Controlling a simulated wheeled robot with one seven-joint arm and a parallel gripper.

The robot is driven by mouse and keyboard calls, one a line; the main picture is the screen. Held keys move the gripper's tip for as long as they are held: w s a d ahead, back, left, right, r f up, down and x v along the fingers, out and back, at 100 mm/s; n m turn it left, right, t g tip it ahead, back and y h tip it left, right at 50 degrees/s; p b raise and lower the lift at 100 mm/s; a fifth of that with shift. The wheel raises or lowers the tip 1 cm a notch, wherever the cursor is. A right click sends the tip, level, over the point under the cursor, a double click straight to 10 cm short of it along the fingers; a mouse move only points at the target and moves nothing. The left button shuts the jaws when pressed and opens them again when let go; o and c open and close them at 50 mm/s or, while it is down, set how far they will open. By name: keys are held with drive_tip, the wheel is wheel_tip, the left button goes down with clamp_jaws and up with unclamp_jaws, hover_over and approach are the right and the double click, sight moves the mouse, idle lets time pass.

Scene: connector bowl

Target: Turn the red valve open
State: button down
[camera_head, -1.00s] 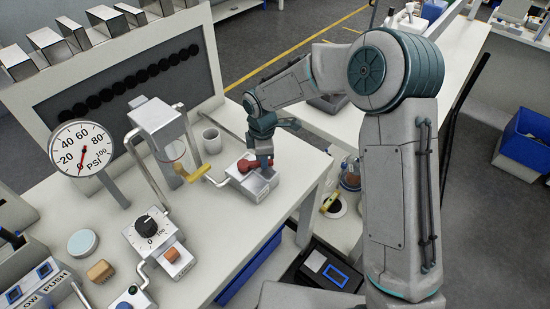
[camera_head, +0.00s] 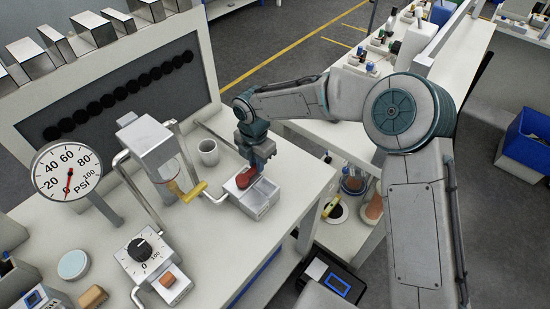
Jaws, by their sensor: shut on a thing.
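The red valve handle (camera_head: 245,179) sits on top of a small grey-white box (camera_head: 262,199) near the right edge of the workbench. My gripper (camera_head: 258,164) points down from above and is shut on the red handle. Its fingers hide part of the handle. A yellow lever (camera_head: 194,191) is on the pipework just left of the box. A round PSI gauge (camera_head: 66,171) stands on the left, its red needle pointing down near the low end of the scale.
A grey mug (camera_head: 208,152) stands behind the valve box. A glass-and-metal apparatus (camera_head: 148,140) with bent pipes is to its left. A black dial unit (camera_head: 140,250) and an orange block (camera_head: 93,297) are in front. The bench right of the valve box is mostly clear.

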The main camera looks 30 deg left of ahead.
drive_tip(key=shift+w+a+r, duration=0.1)
drive_tip(key=shift+w, duration=0.05)
idle(0.4)
drive_tip(key=c, duration=1.4)
unclamp_jaws()
drive_tip(key=shift+o, duration=0.2)
wheel_tip(320, 180, up, 14)
drive_tip(key=b, duration=0.2)
